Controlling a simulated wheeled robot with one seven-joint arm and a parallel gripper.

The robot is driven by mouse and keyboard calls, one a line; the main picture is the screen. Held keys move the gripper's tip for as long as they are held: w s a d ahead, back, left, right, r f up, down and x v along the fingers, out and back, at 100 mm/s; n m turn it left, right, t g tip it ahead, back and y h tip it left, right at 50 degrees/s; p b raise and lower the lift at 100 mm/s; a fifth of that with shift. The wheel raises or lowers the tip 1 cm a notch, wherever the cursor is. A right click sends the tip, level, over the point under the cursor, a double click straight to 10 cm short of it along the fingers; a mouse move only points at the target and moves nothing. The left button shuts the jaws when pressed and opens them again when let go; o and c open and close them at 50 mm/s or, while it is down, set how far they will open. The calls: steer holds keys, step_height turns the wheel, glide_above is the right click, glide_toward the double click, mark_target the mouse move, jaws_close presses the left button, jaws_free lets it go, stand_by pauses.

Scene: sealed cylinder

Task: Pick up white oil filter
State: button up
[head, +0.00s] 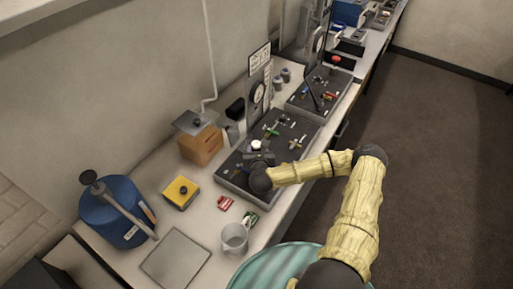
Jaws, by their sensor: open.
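A small white round-topped object (256,145), which looks like the white oil filter, is at the black tray (307,129) on the bench. My gripper (259,158) is at the end of my yellow-sleeved arm, over the tray and right beside the white object in the picture. The gripper is open. Its dark fingers are small and blend with the tray, and I cannot tell whether they touch the white object or surround it. The lower part of the white object is hidden.
Several small coloured fittings lie in the tray. A gauge panel (258,92) stands behind it. A wooden box (201,143), yellow box (180,192), blue canister (117,212), clear mug (234,238) and red packet (225,203) stand on the left of the bench. Open floor lies right.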

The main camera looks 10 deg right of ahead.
mark_target(256, 144)
steer(key=shift+p+x, duration=1.25)
steer(key=shift+x, duration=1.25)
steer(key=shift+a+f, duration=0.15)
steer(key=shift+c, duration=0.4)
steer(key=c, duration=0.7)
